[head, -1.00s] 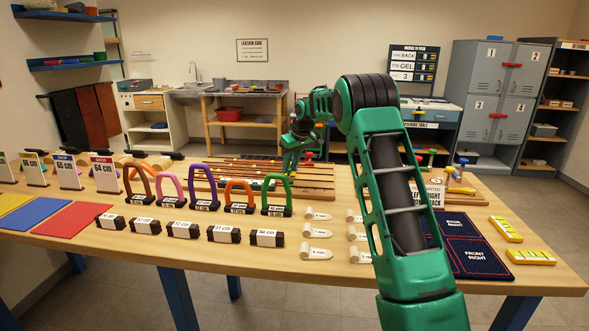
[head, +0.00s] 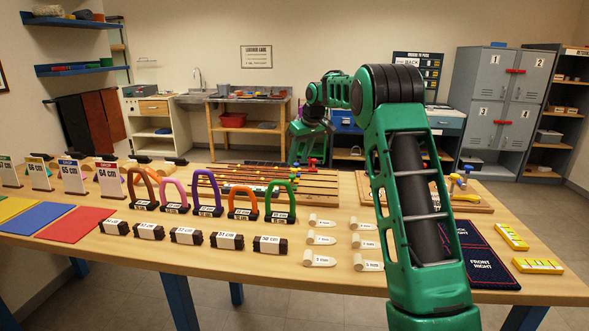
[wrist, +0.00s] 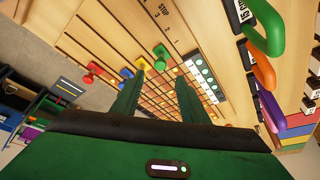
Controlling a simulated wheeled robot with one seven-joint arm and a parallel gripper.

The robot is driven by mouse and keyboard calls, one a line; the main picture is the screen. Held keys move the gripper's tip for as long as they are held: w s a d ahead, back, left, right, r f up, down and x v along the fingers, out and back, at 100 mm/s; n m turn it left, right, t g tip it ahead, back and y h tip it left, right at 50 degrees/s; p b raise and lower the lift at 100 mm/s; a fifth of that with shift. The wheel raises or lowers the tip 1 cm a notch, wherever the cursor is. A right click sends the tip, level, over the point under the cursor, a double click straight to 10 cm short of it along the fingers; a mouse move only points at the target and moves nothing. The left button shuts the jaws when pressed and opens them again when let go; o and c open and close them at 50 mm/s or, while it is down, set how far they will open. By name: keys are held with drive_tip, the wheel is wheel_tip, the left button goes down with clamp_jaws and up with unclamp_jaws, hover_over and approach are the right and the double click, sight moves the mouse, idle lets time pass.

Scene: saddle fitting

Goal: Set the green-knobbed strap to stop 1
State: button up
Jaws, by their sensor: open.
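The strap board (wrist: 75,20) fills the upper part of the wrist view, with long slots, a STOP label and numbers. The green knob (wrist: 160,54) stands up from it, at the end of a row with a yellow knob (wrist: 143,63), a blue knob (wrist: 126,73) and a red knob (wrist: 92,68). My gripper (wrist: 160,78) is open and empty. Its fingers point toward the board, and the green knob shows just beyond the gap between the tips. I cannot tell the remaining distance. In the head view my gripper (head: 305,150) is over the board's far right part.
Dark labelled blocks (head: 187,236) and pale tags (head: 320,260) lie in front. A second board with knobs (head: 465,195) is at the right.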

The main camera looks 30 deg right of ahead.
drive_tip(key=shift+v, duration=1.3)
drive_tip(key=shift+s, duration=0.1)
drive_tip(key=s+a+f+m+g+h, duration=0.2)
drive_tip(key=s+m, duration=0.5)
drive_tip(key=s, duration=3.5)
drive_tip(key=s+a+f+g, duration=0.1)
drive_tip(key=s+a+f, duration=0.1)
drive_tip(key=s, duration=0.6)
drive_tip(key=s+a+f+m+g+y, duration=0.1)
drive_tip(key=s+f, duration=0.3)
drive_tip(key=s, duration=0.4)
drive_tip(key=shift+a+f+m, duration=0.3)
drive_tip(key=shift+a+f, duration=0.1)
drive_tip(key=shift+a, duration=0.4)
drive_tip(key=shift+w+f+g, duration=0.25)
drive_tip(key=shift+w+g, duration=0.05)
drive_tip(key=shift+w, duration=0.3)
